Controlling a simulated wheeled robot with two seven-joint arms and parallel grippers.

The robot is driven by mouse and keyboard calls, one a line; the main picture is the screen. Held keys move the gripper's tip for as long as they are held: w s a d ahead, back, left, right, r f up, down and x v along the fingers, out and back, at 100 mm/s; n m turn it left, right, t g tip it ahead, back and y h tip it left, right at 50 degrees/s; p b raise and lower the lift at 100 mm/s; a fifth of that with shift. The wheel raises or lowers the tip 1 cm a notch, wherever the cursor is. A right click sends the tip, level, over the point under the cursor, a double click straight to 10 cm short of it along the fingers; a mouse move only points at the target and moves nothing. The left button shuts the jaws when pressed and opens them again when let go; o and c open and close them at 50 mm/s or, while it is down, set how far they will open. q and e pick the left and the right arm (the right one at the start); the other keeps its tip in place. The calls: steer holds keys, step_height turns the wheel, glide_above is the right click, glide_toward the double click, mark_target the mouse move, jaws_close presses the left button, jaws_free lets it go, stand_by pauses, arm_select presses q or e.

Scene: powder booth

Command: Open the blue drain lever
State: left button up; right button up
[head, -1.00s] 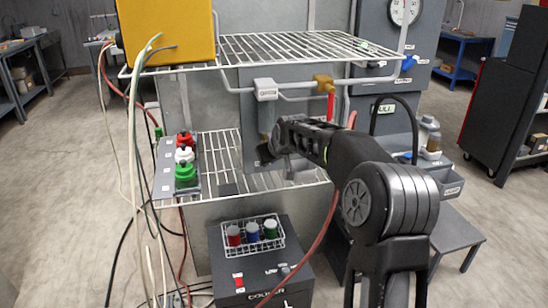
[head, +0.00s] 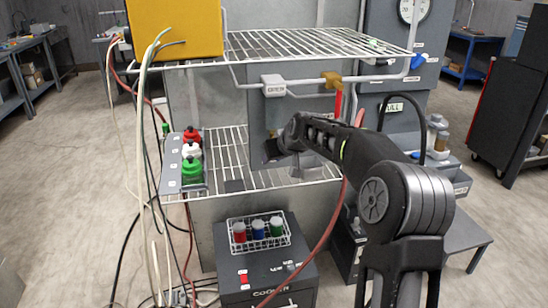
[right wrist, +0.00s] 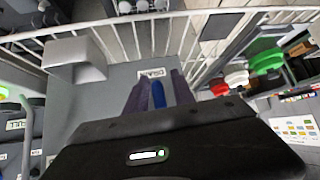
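A slim blue lever (right wrist: 158,95) shows in the right wrist view, below a small white label (right wrist: 152,73) whose text I cannot read surely. The dark fingers of my right gripper (right wrist: 160,92) stand on either side of it, with narrow gaps that look clear of the lever. In the head view my right gripper (head: 273,149) is at the grey panel behind the wire shelves, and the lever is hidden there. My left gripper is not in view.
A wire shelf (head: 310,45) is above my right gripper and another (head: 225,150) below it. A pipe with a brass fitting (head: 333,79) and a red handle is close above my arm. A red hose crosses in front.

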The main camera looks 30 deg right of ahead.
steer(key=shift+s, duration=0.1)
steer(key=b+v, duration=0.1)
steer(key=v, duration=0.6)
steer(key=shift+s+a+r, duration=0.1)
steer(key=shift+s+r, duration=0.15)
steer(key=shift+r, duration=0.05)
